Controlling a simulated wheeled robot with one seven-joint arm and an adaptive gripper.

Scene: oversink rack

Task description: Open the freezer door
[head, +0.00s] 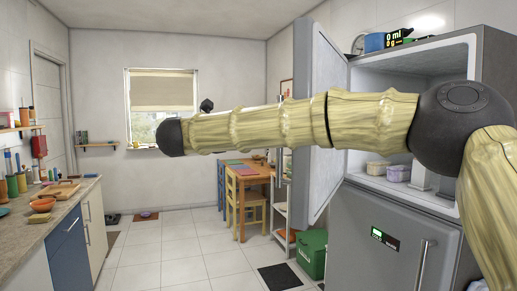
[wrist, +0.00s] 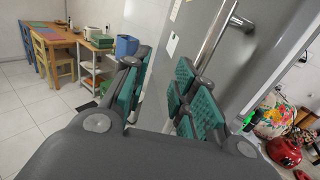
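The freezer door (head: 322,105) is the upper grey door of the fridge and stands swung wide open to the left. The white freezer compartment (head: 415,62) shows behind my arm, with small tubs (head: 398,172) inside. In the wrist view, the grey door face (wrist: 193,18) and its metal bar handle (wrist: 217,32) are close ahead. My gripper (wrist: 160,88) has green-padded fingers spread apart, with nothing seen held between them. The handle's lower end is hidden behind the right finger; I cannot tell whether they touch.
The shut lower fridge door (head: 385,240) is below. A green bin (head: 311,253), a shelf rack and a wooden table (head: 250,177) stand beyond the open door. A counter (head: 45,220) runs along the left. The tiled floor (head: 170,250) between is mostly clear.

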